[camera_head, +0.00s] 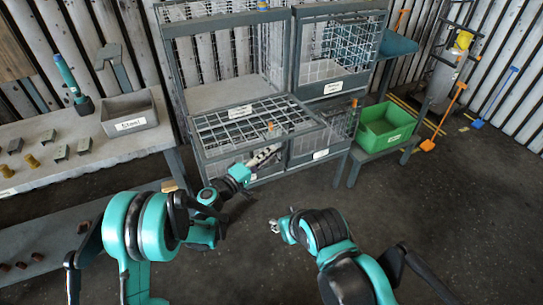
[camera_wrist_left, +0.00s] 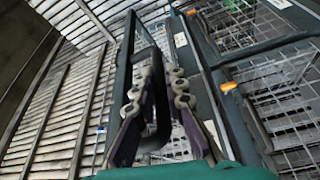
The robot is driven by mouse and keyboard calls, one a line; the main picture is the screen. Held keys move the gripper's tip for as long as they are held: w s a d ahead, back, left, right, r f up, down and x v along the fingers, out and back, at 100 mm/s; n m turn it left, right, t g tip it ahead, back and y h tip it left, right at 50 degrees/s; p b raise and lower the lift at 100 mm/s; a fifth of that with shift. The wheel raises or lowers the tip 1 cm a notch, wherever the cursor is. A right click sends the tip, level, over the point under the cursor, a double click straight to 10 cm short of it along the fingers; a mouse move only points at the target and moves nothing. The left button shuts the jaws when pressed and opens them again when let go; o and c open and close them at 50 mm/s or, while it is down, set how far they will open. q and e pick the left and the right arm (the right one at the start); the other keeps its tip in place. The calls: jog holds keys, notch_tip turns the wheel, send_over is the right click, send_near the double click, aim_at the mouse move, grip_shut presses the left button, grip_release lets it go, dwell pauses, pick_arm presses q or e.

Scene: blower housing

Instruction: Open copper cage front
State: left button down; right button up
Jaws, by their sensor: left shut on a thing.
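A mesh front panel (camera_head: 255,122) in a dark frame sticks out forward, near level, from the left column of cages, with an orange tab on it. I cannot read its small label for certain. My left gripper (camera_head: 268,154) is at the lower front of this panel. In the left wrist view my left gripper (camera_wrist_left: 155,100) is shut on a dark handle bar (camera_wrist_left: 131,62), with a finger on each side of it. My right gripper (camera_head: 277,227) is low over the floor, apart from the cages; its fingers are too small to read.
A right-hand mesh cage (camera_head: 345,50) has its front in place. A green bin (camera_head: 385,125) stands on a stand at right. A workbench (camera_head: 60,150) at left holds a grey bin (camera_head: 130,115) and small parts. Dark floor (camera_head: 440,210) is free at right.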

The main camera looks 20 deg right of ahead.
pick_arm(q)
jog(key=shift+f, duration=0.15)
jog(key=c, duration=1.6)
grip_release()
jog(key=shift+o, duration=0.2)
jog(key=v, duration=1.2)
